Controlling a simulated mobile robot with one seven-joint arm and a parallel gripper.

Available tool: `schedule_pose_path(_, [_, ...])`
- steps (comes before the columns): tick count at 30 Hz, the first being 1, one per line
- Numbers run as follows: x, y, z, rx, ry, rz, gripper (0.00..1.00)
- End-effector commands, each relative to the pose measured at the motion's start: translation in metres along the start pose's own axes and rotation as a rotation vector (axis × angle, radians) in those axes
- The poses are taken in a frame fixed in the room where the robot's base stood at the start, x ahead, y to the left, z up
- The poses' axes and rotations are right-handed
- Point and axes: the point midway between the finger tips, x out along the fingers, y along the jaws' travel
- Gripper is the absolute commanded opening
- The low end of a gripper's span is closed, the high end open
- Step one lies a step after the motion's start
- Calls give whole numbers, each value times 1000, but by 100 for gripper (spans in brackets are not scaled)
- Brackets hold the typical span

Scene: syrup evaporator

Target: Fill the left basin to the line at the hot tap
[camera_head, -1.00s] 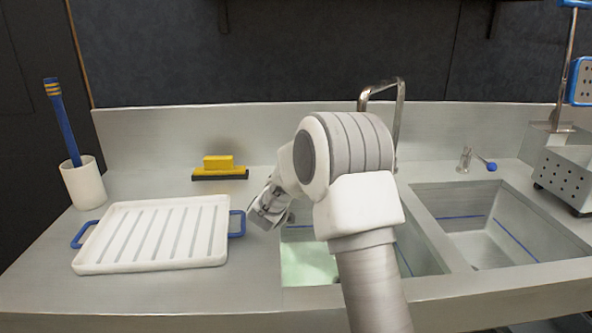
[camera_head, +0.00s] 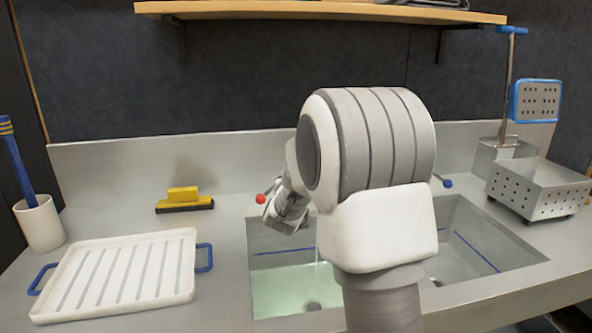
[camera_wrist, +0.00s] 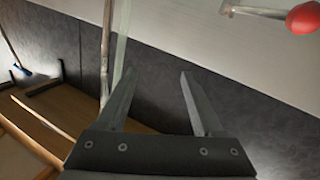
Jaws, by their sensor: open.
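The left basin (camera_head: 258,238) holds pale green water (camera_head: 285,288). The water surface lies below the blue line (camera_head: 285,252) on its back wall. A thin water stream (camera_head: 317,250) falls into it beside my arm. The hot tap's red knob (camera_head: 260,198) shows just left of my gripper (camera_head: 270,216); the knob (camera_wrist: 303,18) is at the top right of the wrist view. My gripper (camera_wrist: 158,75) is open and empty, apart from the knob. The wrist view also shows the spout (camera_wrist: 106,50) and a pale stream (camera_wrist: 121,45). My arm hides the basin's right part.
The right basin (camera_head: 475,215) has a blue-knobbed tap (camera_head: 447,183) behind it. A white ribbed tray (camera_head: 120,270) lies at left, with a yellow squeegee (camera_head: 184,198) and a brush cup (camera_head: 40,224) behind. A perforated metal box (camera_head: 540,190) stands at right. A shelf (camera_head: 320,12) hangs above.

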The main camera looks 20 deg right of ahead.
Motion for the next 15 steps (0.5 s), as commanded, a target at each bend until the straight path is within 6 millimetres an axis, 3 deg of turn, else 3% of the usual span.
schedule_pose_path(4, [0, 0, 0, 0, 0, 0, 68])
schedule_pose_path(10, [1, 2, 2, 46, 12, -12, 32])
schedule_pose_path(15, [2, 8, 9, 215, 42, -67, 2])
